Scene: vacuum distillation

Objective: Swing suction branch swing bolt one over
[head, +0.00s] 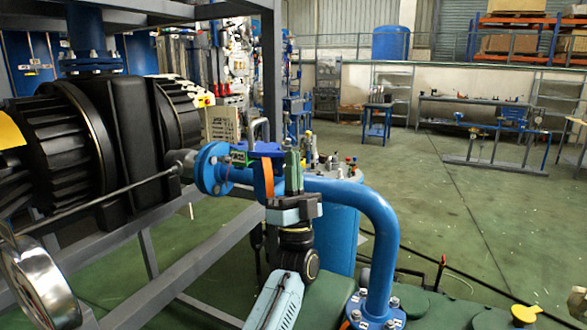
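The suction branch is a blue pipe (375,210) that bends down to a bolted flange (375,312) at the bottom. Its upper end lies near a round blue flange (213,168) beside the black ribbed machine. A blue piece (255,150) with a small green label sits just right of that flange, with an orange strip (268,178) below it. I cannot make out swing bolt one for certain. My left gripper (292,160) points up in front of the pipe, right of the blue piece. Its fingers overlap, so its opening is unclear. My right gripper is not in view.
The black ribbed machine (110,140) stands left inside a grey frame (205,255). A thin metal rod (100,200) runs toward the flange. Green floor (450,190) is open to the right.

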